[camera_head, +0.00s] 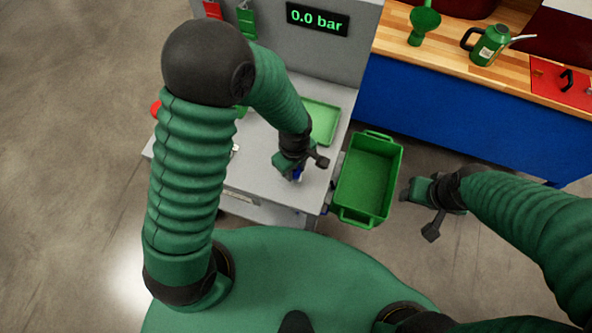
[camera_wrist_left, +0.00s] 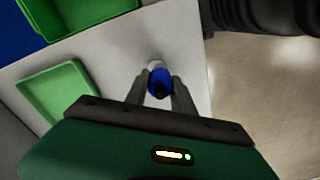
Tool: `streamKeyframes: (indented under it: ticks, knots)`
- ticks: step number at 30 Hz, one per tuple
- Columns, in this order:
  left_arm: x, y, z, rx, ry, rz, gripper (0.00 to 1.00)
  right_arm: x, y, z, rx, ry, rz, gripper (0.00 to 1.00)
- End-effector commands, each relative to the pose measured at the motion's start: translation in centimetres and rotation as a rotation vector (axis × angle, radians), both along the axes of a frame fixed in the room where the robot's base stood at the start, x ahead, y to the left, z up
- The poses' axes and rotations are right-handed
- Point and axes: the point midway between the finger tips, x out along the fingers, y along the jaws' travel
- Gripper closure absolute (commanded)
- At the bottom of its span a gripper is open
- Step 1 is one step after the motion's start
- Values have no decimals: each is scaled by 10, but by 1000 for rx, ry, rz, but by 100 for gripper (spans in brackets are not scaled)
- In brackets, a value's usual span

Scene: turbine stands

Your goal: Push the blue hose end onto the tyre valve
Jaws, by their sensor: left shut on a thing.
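My left gripper (camera_head: 297,176) is over the front right part of the grey table (camera_head: 256,150). It is shut on the blue hose end (camera_wrist_left: 160,82), which shows between its two fingers in the left wrist view. In the head view only a small bit of blue shows under the gripper. A small pale piece shows just beyond the blue part in the wrist view; I cannot tell whether it is the tyre valve. No tyre valve can be made out clearly in either view. My right gripper (camera_head: 424,209) is right of the green crate, clear of the table; its finger opening is unclear.
A green tray (camera_head: 320,122) lies on the table behind my left gripper. A green crate (camera_head: 367,181) is at the table's right side. A display (camera_head: 318,19) reads 0.0 bar. A workbench (camera_head: 450,95) with a green can (camera_head: 487,45) stands at the back right.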

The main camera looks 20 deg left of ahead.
Motion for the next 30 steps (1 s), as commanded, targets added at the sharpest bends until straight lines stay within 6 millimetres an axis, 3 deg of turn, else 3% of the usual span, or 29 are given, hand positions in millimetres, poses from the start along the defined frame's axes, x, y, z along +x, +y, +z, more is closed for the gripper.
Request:
streamKeyframes:
  ticks: [11, 22, 30]
  knots:
    - [1, 0, 7, -1, -3, -1, 100, 0, 0, 6, 0, 0, 0, 44]
    - [1, -1, 34, -1, -3, -2, 100, 0, 0, 31, 0, 0, 0, 44]
    - [1, -1, 33, -1, -3, -1, 100, 0, 0, 30, 0, 0, 0, 44]
